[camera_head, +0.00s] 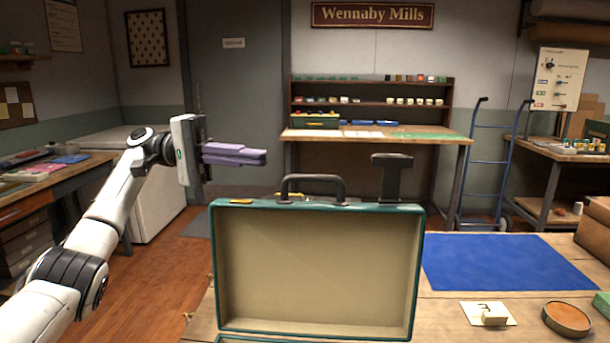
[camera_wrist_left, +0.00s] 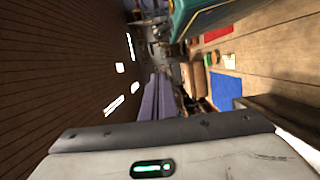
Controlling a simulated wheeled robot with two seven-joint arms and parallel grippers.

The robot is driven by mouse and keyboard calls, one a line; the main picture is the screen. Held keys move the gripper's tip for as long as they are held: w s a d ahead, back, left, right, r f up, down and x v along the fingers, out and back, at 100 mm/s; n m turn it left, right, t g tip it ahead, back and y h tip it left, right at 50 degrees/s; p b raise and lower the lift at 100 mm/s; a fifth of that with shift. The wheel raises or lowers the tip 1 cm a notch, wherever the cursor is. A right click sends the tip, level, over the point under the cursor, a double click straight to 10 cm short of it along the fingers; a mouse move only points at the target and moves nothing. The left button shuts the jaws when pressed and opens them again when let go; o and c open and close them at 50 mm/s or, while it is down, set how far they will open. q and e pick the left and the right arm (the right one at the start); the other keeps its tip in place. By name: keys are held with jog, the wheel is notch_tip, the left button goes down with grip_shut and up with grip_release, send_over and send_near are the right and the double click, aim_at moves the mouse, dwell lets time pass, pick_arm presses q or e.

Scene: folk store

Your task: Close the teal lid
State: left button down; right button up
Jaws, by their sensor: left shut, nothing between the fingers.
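The teal lid (camera_head: 318,270) stands open and upright on the table, with its beige inside facing me and a teal rim around it. A dark handle (camera_head: 313,180) rises above its top edge. Only a thin strip of the case's lower part shows at the bottom edge of the head view. My left gripper (camera_head: 263,157) has purple fingers, shut and empty, above and behind the lid's upper left part, not touching it. In the left wrist view its fingers (camera_wrist_left: 157,98) are together, and a teal corner of the case (camera_wrist_left: 190,22) shows at the top. My right gripper is not in view.
A blue mat (camera_head: 505,262) lies on the wooden table right of the lid. In front of it are a card with a small block (camera_head: 492,318) and a round tin (camera_head: 567,319). A dark T-shaped object (camera_head: 391,176) stands just behind the lid.

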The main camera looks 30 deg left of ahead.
pick_arm(q)
jog(key=s+d, duration=0.2)
jog(key=d, duration=0.8)
jog(key=shift+d+f+b, duration=0.15)
jog(key=shift+d+b, duration=0.15)
jog(key=shift+s, duration=0.1)
